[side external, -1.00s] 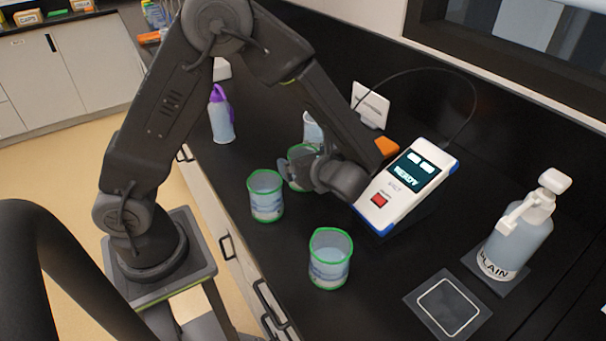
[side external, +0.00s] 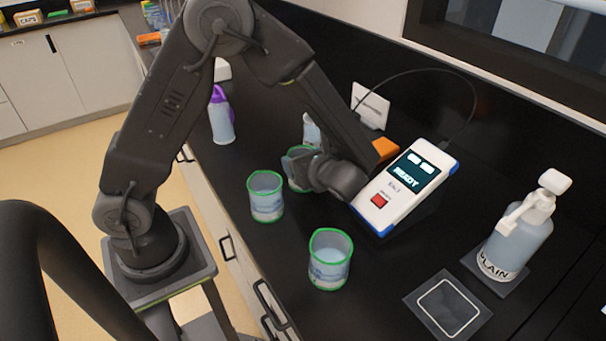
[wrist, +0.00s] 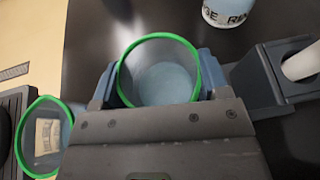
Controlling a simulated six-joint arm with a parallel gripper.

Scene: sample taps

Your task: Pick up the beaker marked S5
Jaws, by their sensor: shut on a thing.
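My gripper (side external: 303,168) is shut on a clear beaker with a green rim (wrist: 160,80). In the wrist view its jaws sit on either side of that beaker, which stands upright with pale blue liquid in it. In the side view the gripper and wrist hide most of it; whether it touches the counter I cannot tell. Its marking does not show, so I cannot tell whether it is S5. Two more green-rimmed beakers stand on the counter, one at left (side external: 266,197) and one nearer the front (side external: 330,260). Their labels are too small to read.
A tester with a READY screen (side external: 405,188) stands just right of my gripper. A pump bottle marked PLAIN (side external: 517,240), a square pad (side external: 448,306), a purple-topped bottle (side external: 221,120) and a pale container behind the gripper (side external: 311,130) are on the black counter.

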